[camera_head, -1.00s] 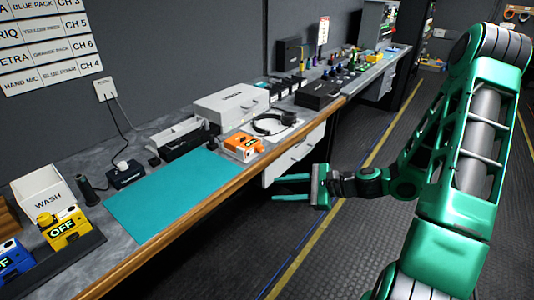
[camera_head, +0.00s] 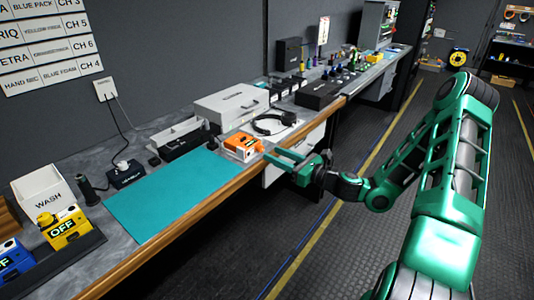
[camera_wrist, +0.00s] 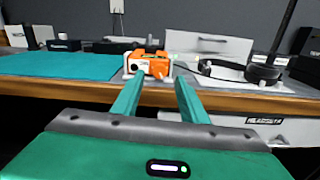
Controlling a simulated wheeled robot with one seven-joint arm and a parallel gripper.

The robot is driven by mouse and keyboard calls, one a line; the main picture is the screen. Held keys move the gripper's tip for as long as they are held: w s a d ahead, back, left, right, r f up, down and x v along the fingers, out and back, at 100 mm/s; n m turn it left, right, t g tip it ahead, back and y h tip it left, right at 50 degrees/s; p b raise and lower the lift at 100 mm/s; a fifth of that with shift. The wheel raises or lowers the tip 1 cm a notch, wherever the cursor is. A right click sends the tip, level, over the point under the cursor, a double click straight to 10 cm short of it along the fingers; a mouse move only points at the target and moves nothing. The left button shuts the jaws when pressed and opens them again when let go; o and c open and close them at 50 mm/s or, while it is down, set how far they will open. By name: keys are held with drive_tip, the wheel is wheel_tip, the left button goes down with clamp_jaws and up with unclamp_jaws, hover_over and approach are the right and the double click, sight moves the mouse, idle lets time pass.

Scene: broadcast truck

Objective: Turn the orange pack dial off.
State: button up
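The orange pack (camera_head: 243,146) sits on the bench near its front edge, just right of the teal mat. In the wrist view the orange pack (camera_wrist: 149,65) is straight ahead, beyond my fingertips, with a dark round spot and a small label on its front face. The setting of its dial is too small to read. My gripper (camera_head: 277,156) is at the bench's front edge, just right of the pack and apart from it. In the wrist view my gripper (camera_wrist: 156,82) has its two green fingers spread with nothing between them.
The teal mat (camera_head: 172,192) lies bare left of the pack. A headset (camera_head: 274,123) on a white sheet lies to the right. A white case (camera_head: 231,104) stands behind. A yellow pack (camera_head: 66,228) reading OFF stands at the front left. The aisle floor is clear.

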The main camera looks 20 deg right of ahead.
sight(262, 149)
drive_tip(key=shift+x, duration=2)
clamp_jaws()
drive_tip(key=shift+n, duration=2.3)
unclamp_jaws()
drive_tip(key=v, duration=1)
drive_tip(key=shift+s+d, duration=0.25)
drive_tip(key=shift+s, duration=0.05)
